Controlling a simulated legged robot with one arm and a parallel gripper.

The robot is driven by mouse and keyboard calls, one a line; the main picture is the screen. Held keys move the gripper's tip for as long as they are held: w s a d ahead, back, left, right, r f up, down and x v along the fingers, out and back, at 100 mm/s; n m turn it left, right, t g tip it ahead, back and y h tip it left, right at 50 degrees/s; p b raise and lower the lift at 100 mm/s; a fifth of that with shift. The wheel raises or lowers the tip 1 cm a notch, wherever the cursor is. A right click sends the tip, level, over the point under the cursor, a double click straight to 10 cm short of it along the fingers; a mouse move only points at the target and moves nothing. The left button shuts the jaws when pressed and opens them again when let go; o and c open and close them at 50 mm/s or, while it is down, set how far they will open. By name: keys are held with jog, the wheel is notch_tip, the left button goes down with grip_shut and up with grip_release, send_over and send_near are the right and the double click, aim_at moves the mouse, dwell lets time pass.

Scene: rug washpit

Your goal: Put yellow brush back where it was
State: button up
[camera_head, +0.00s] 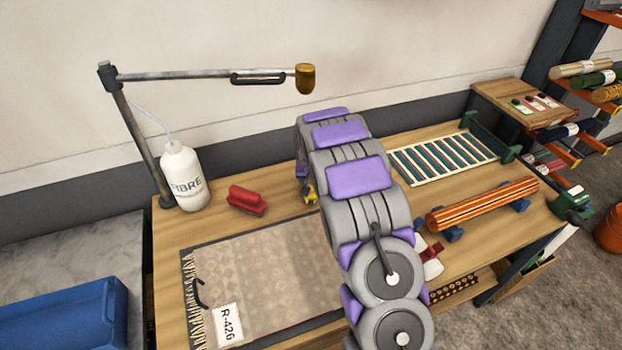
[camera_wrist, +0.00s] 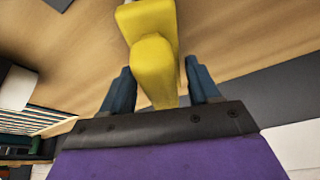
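The yellow brush (camera_wrist: 154,62) is in the middle of the wrist view, with its handle end reaching back between the two blue fingers of my gripper (camera_wrist: 160,82). The fingers stand on either side of the handle, with narrow gaps visible beside it, so my gripper looks open around it. In the head view, a small part of the yellow brush (camera_head: 309,191) shows at the left edge of my arm, over the wooden table (camera_head: 275,215). My arm hides the rest of the brush and most of the gripper there.
A red brush-like object (camera_head: 246,201) and a white bottle (camera_head: 185,176) stand to the left. A patterned rug (camera_head: 265,270) with a label lies in front. A rolled striped rug (camera_head: 482,204) and a striped rack (camera_head: 440,158) are to the right. A lamp-like arm (camera_head: 205,76) overhangs the back.

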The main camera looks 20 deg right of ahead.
jog(key=shift+o, duration=1)
jog(key=shift+d, duration=0.15)
jog(key=shift+r, duration=0.1)
jog(key=p+v, duration=0.2)
jog(key=v, duration=0.9)
jog(key=shift+w+r, duration=0.1)
jog(key=shift+r, duration=0.05)
jog(key=shift+s+r, duration=0.3)
jog(key=shift+r, duration=0.1)
jog(key=s+a+r+n+g, duration=0.1)
jog(key=s+a+r, duration=0.2)
jog(key=s, duration=0.5)
jog(key=s+a+r+g+y, duration=0.1)
jog(key=s+a+r, duration=0.1)
jog(key=s+r, duration=0.35)
jog(key=s+a+r+n+g, duration=0.1)
jog(key=s+a+r, duration=0.15)
jog(key=s, duration=0.65)
jog(key=s+a+n+g, duration=0.1)
jog(key=s+a, duration=0.1)
jog(key=s, duration=1)
jog(key=s+a+n+g, duration=0.1)
jog(key=s+a+g, duration=0.1)
jog(key=s, duration=1)
jog(key=shift+s+a+r+n+y, duration=0.25)
jog(key=shift+s+a+n+y, duration=0.05)
jog(key=shift+a, duration=0.2)
